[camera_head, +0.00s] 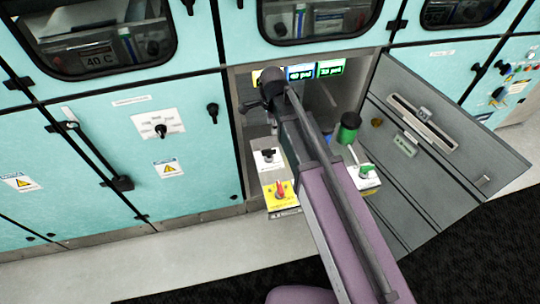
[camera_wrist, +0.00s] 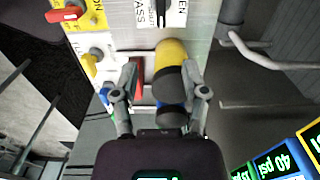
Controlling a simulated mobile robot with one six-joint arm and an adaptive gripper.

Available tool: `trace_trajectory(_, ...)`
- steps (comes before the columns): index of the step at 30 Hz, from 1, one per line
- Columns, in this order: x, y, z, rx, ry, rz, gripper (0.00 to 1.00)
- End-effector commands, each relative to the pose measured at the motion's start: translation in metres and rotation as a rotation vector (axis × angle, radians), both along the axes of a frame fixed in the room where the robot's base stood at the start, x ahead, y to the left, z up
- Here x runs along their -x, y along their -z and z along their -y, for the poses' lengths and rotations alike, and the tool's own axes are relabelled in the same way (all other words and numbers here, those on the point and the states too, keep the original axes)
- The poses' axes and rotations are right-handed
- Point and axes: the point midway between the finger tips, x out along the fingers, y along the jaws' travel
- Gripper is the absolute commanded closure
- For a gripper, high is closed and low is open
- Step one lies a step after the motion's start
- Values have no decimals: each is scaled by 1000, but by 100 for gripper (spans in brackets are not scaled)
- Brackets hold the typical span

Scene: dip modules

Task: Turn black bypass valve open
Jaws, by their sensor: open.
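In the head view, a black-handled valve (camera_head: 267,154) sits on a white plate inside the open cabinet, left of my arm. A red-handled valve (camera_head: 280,189) on a yellow plate is just below it. In the wrist view, my gripper (camera_wrist: 158,72) is open, with its fingers spread over a yellow cylinder (camera_wrist: 172,52) with a dark end and a red handle (camera_wrist: 139,80). I cannot tell whether it touches either. A white label ending in "PASS" (camera_wrist: 139,14) is at the top edge, with a dark part (camera_wrist: 160,12) beside it, cut off by the frame.
A green-handled valve (camera_head: 366,171) and a green cylinder (camera_head: 349,128) are right of my arm. The grey cabinet door (camera_head: 450,160) stands open at right. Lit pressure displays (camera_head: 330,68) are at the cabinet's top. A grey pipe (camera_wrist: 232,25) is near the right finger.

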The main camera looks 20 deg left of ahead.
Motion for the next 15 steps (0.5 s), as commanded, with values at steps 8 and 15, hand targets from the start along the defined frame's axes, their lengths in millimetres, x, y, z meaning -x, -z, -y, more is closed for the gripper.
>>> trace_trajectory(8, 2, 4, -11, 0, 29, 0, 43)
trace_trajectory(15, 2, 4, -11, 0, 27, 0, 43)
